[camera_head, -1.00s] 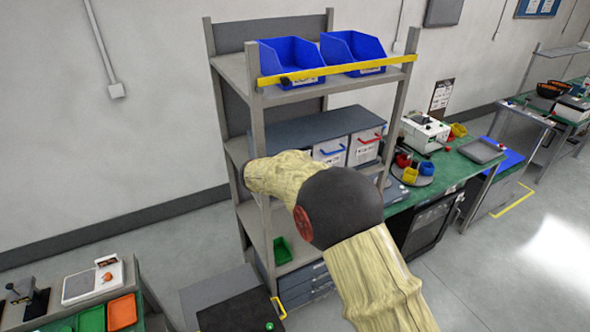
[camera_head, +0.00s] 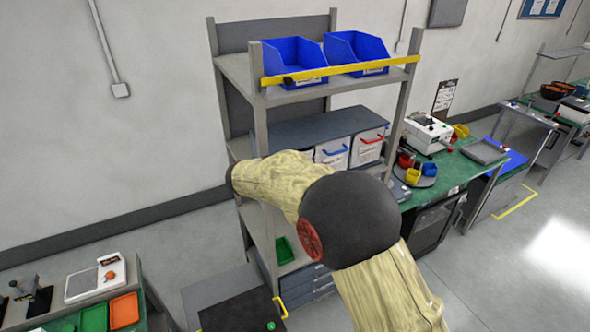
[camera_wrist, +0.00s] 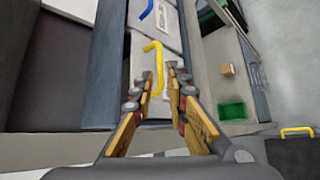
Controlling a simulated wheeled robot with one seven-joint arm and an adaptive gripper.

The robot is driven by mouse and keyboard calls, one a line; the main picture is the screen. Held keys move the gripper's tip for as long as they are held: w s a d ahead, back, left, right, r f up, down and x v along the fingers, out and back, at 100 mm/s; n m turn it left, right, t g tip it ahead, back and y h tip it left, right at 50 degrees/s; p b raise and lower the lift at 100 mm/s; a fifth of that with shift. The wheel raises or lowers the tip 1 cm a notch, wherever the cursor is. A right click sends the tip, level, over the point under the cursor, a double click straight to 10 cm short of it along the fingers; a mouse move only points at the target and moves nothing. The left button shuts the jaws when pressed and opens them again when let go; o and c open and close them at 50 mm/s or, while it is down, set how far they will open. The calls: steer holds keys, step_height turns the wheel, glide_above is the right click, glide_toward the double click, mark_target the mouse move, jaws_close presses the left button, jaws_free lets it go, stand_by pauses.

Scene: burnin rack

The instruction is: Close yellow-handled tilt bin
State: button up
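The yellow handle (camera_wrist: 157,68) of the tilt bin shows in the wrist view on a pale bin front (camera_wrist: 139,62). My gripper (camera_wrist: 159,76) is open, with its two fingertips on either side of the handle's lower part; I cannot tell whether they touch it. In the head view my arm hides the yellow handle and the gripper. A sliver of a white bin shows just left of the blue-handled bin (camera_head: 333,152). How far the yellow-handled bin is tilted is not clear.
The red-handled bin (camera_head: 368,147) stands right of the blue-handled one under a grey top. Rack posts (camera_head: 261,125) stand close to my arm. Blue bins (camera_head: 292,62) sit on the upper shelf behind a yellow bar. A green bin (camera_wrist: 232,110) is on a lower shelf.

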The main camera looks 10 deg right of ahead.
steer(key=v, duration=0.5)
steer(key=shift+s, duration=0.1)
